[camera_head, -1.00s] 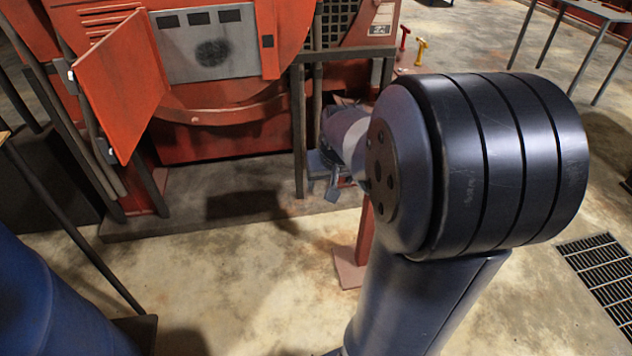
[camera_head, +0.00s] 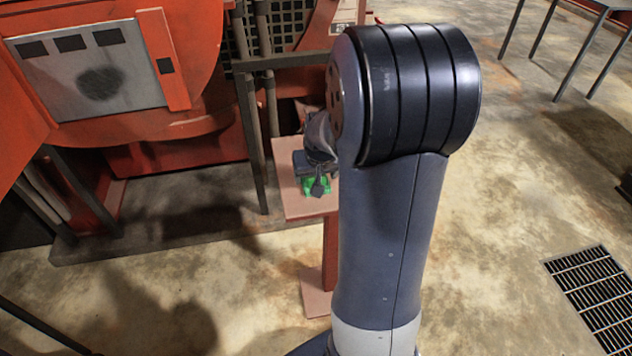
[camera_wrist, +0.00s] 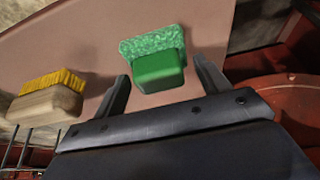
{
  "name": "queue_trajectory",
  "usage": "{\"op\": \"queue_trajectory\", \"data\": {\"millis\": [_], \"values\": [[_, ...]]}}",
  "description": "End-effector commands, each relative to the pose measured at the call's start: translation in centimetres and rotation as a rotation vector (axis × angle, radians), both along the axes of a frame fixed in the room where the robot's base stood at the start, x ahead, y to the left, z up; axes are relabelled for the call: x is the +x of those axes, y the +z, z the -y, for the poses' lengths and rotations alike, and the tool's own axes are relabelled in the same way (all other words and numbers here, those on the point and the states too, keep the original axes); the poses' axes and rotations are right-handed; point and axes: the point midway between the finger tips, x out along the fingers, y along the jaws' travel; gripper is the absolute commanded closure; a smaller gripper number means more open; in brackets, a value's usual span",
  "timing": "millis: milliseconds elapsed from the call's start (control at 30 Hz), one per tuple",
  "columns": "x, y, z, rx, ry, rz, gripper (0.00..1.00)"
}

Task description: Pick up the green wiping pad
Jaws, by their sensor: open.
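The green wiping pad (camera_wrist: 156,57) has a shaggy bright-green face and a smooth green back or grip. In the wrist view it sits on a small reddish-brown stand top (camera_wrist: 90,45). My gripper (camera_wrist: 161,82) is open, with one finger to the left of the pad and one to the right. The pad's near end lies between the fingertips, and I cannot tell whether either finger touches it. In the head view the pad (camera_head: 317,187) shows as bits of green around my gripper (camera_head: 318,190), which hides part of it.
A brush with yellow bristles and a wooden back (camera_wrist: 48,98) lies left of the pad. The stand (camera_head: 293,207) is beside a red engine (camera_head: 180,80) with dark posts (camera_head: 253,140). A floor grate (camera_head: 595,295) lies at the right. Open floor is in front.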

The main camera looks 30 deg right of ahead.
Motion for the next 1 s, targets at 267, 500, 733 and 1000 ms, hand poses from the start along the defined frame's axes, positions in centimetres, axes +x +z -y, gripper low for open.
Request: {"op": "queue_trajectory", "data": {"millis": [267, 500, 733, 1000], "values": [[0.1, -0.1, 0.0, 0.000, 0.000, 0.001, 0.31], [0.1, -0.1, 0.0, 0.000, 0.000, 0.001, 0.50], [0.1, -0.1, 0.0, 0.000, 0.000, 0.001, 0.62], [0.2, 1.5, 0.1, -0.002, 0.000, 0.007, 0.62]]}}
